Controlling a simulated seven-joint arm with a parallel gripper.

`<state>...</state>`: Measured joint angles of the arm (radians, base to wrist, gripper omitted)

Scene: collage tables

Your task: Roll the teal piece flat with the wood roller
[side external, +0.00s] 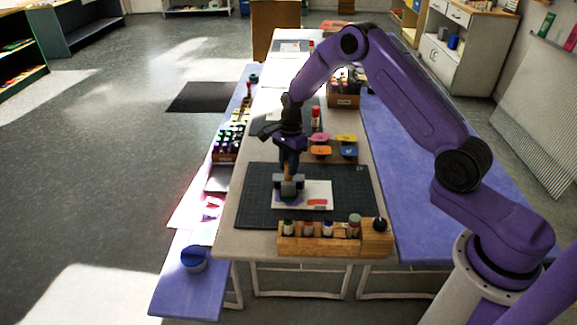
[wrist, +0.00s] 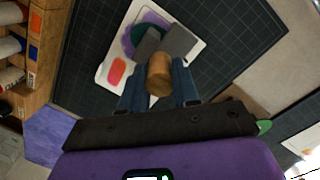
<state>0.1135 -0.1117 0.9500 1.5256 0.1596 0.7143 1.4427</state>
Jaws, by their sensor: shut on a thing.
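The wood roller (wrist: 159,76) shows its round tan end between my gripper's fingers. It also shows as a small tan strip in the side view (side external: 289,171). My gripper (wrist: 166,43) is shut on it, grey fingertips down over the white card (wrist: 192,62). The teal piece (wrist: 128,40) is a dark green-teal patch sticking out beside the left fingertip, mostly hidden by it. A purple piece (wrist: 154,18) lies around and beyond it. A red piece (wrist: 116,71) lies on the card's near left part. I cannot tell whether the roller touches the teal piece.
The card lies on a dark gridded mat (side external: 352,182). A wooden rack (side external: 318,244) with several bottles stands at the table's near edge. Several colored pads (side external: 320,150) and a red bottle (side external: 316,120) stand behind. The mat is clear right of the card.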

